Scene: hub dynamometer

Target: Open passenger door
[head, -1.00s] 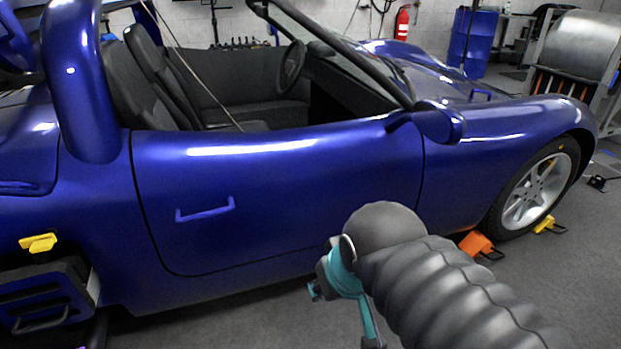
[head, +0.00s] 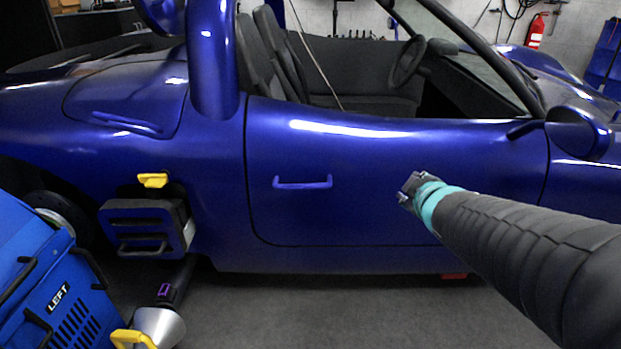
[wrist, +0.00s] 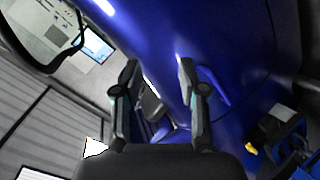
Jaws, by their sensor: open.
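The blue passenger door (head: 380,215) is closed, flush in the side of the blue car, with its seams showing. Its blue bar handle (head: 303,183) sits on the left part of the door. My gripper (head: 407,188) is in front of the door, to the right of the handle and apart from it. In the wrist view my gripper (wrist: 157,75) is open and empty, its two fingers spread. The handle (wrist: 215,87) shows there just right of the right finger.
A blue unit marked LEFT (head: 50,285) stands at the lower left. A box with a yellow handle (head: 152,181) is at the car's side, left of the door. A side mirror (head: 578,132) juts out at right. The floor (head: 300,300) before the door is clear.

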